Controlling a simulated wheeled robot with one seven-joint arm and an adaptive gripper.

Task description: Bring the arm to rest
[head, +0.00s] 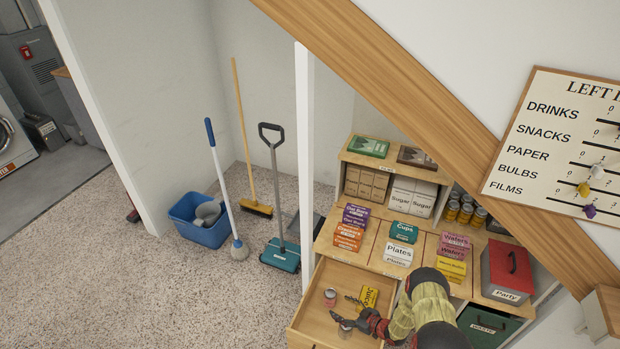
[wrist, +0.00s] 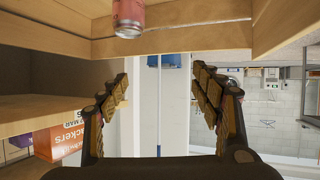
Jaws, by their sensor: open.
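My gripper (head: 342,309) is open and empty, over the open wooden drawer (head: 306,316) in the head view. My arm reaches to it from the lower right. In the wrist view the two dark and tan fingers of my gripper (wrist: 162,82) are spread wide with nothing between them. A red-topped can (head: 330,297) stands in the drawer just beyond the fingers. A second can (head: 345,331) shows beneath them, partly hidden. In the wrist view a red can (wrist: 129,14) shows at the top edge.
The shelf unit (head: 378,240) behind holds boxes and cans. A white post (head: 304,165) rises left of the shelf. Floor at left is clear before the blue bucket (head: 198,222).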

